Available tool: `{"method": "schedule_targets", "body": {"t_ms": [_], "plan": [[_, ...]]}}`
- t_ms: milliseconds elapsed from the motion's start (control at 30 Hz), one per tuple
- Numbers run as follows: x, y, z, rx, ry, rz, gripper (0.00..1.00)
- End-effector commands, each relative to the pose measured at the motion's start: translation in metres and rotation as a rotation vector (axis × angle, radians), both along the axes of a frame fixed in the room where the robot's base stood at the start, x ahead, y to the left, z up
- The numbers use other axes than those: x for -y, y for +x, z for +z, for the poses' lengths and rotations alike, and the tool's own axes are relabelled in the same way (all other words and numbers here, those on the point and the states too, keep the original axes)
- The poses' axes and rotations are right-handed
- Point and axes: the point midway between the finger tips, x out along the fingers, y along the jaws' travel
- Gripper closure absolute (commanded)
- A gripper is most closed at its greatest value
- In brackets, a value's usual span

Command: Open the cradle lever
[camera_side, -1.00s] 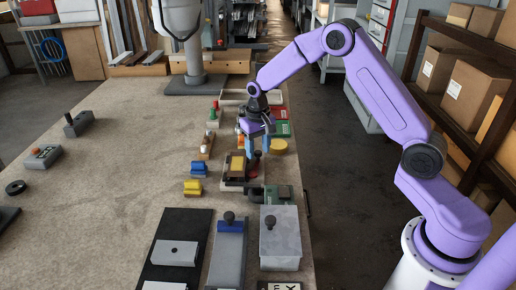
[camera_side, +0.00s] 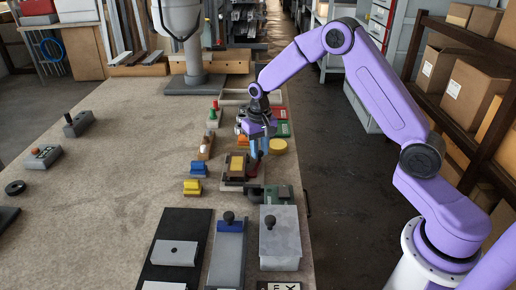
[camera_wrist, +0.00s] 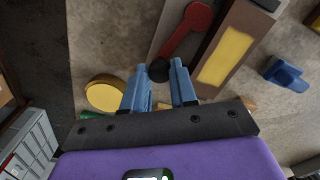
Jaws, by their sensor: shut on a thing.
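The cradle is a brown block with a yellow pad (camera_side: 237,163) on a grey base, near the right edge of the bench. It also shows in the wrist view (camera_wrist: 226,57). Its red lever (camera_wrist: 184,27) lies beside the block, with a round red pivot end and a black knob (camera_wrist: 159,70) at the other end. My gripper (camera_wrist: 158,78) has its blue fingers on either side of the knob, shut on it. In the side view my gripper (camera_side: 259,156) is low at the cradle's right side, and its fingers partly hide the lever.
A yellow disc (camera_side: 277,146) lies close to the right of my gripper. Blue (camera_side: 198,169) and yellow (camera_side: 193,187) blocks stand left of the cradle. A green-topped fixture (camera_side: 278,194) and a grey box with a knob (camera_side: 280,240) stand in front.

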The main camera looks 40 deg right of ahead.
Motion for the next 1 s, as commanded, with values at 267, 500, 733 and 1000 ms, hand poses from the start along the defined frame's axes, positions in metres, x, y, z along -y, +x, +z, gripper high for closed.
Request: {"method": "schedule_targets", "body": {"t_ms": [267,500,733,1000], "plan": [[0.006,-0.013,0.001,0.0,0.001,-0.215,1.0],[0.008,-0.028,0.001,0.001,0.0,-0.442,1.0],[0.008,-0.042,0.001,0.001,0.0,-0.662,1.0],[0.004,-0.058,0.001,0.003,0.001,-0.915,1.0]]}}
